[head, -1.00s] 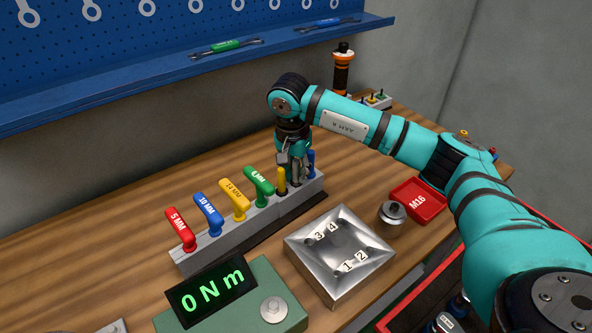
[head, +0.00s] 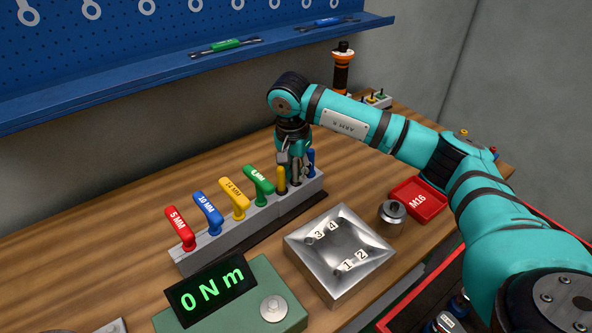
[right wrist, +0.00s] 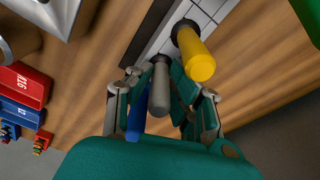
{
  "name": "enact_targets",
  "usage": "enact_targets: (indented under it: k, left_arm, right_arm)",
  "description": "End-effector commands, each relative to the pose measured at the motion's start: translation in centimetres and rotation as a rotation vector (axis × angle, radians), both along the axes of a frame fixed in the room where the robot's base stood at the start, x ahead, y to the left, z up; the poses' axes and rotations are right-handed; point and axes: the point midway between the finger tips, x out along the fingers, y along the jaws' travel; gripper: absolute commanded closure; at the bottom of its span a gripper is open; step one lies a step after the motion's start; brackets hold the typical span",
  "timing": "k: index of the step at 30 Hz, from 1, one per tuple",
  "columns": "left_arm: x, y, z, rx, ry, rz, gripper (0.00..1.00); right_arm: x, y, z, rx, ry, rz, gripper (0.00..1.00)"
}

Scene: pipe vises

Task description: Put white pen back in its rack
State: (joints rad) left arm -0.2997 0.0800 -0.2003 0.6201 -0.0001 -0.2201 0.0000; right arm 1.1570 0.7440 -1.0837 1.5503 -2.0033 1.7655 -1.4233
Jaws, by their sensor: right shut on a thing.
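The white pen (right wrist: 159,88), looking grey in shadow, stands between the fingers of my right gripper (head: 295,171). My right gripper is shut on it, as the right wrist view (right wrist: 160,98) shows. The pen's lower end is at the grey rack (head: 234,233), at the rack's right part; I cannot tell how deep it sits. A yellow pen (head: 282,180) stands in the rack on one side of the gripper, and a blue pen (head: 311,163) on the other. In the head view the fingers mostly hide the white pen. My left gripper is not in view.
Red, blue, yellow and green hex keys (head: 262,184) stand along the rack. A metal block (head: 340,255) numbered 1 to 4, a torque display (head: 212,292) and a red M16 bin (head: 418,200) lie in front. Bare wood is free left of the rack.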

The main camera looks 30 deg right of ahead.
Motion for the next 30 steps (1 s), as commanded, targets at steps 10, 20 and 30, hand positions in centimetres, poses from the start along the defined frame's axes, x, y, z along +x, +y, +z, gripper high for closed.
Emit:
enact_targets:
  k: [10,20,30]
  left_arm:
    - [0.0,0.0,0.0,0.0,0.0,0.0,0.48]
    - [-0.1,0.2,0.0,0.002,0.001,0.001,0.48]
    - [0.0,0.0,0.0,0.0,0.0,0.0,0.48]
  right_arm:
    - [-0.1,0.0,-0.3,-0.001,0.005,0.001,0.55]
    - [-0.1,0.2,1.1,0.001,0.0,0.001,0.55]
    - [-0.5,0.9,8.0,0.0,0.0,0.002,0.55]
